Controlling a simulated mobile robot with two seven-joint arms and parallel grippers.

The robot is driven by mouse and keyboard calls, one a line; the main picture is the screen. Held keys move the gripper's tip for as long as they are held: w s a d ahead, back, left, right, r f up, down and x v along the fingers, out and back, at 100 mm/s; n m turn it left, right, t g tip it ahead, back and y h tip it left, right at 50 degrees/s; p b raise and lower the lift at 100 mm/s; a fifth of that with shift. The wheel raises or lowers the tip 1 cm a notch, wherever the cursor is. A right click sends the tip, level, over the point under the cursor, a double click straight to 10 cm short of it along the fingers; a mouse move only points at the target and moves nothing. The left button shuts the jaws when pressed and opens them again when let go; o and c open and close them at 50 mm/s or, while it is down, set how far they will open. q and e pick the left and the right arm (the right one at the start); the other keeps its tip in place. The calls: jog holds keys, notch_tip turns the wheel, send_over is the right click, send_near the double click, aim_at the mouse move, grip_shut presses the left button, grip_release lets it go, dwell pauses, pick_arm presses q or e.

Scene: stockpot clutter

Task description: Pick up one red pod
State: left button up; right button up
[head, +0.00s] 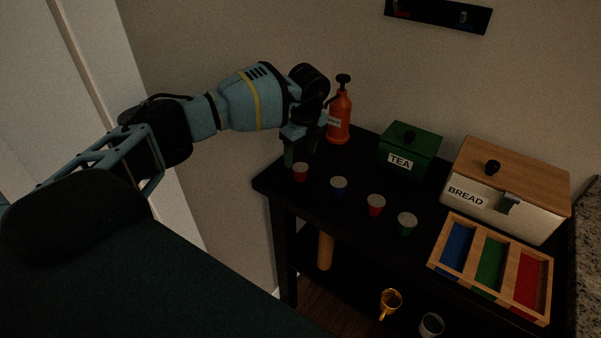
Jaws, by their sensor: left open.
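Two red pods with pale lids stand on the black table. One red pod (300,173) is near the table's left end. The other red pod (376,206) stands farther right, between a blue pod (338,187) and a green pod (407,223). My left gripper (299,151) is open and points down just above and behind the leftmost red pod. The dark picture does not show clearly whether the fingers touch it. My right gripper is not in view.
An orange bottle (340,118) stands close beside my left gripper. Behind are a green TEA box (411,143) and a BREAD box (515,177). A wooden tray (430,265) with blue, green and red compartments lies at right. A gold mug (390,302) is on the lower shelf.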

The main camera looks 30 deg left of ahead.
aim_at(301, 168)
pick_arm(q)
jog(key=shift+f, duration=0.45)
jog(key=f, duration=0.2)
jog(key=f+b, duration=0.1)
jog(key=f, duration=0.1)
jog(key=shift+w+a+f, duration=0.15)
jog(key=shift+w+f, duration=0.05)
jog(key=shift+f, duration=0.05)
jog(key=shift+r, duration=0.2)
jog(key=shift+c, duration=0.6)
jog(key=c, duration=0.7)
jog(key=shift+c, duration=1)
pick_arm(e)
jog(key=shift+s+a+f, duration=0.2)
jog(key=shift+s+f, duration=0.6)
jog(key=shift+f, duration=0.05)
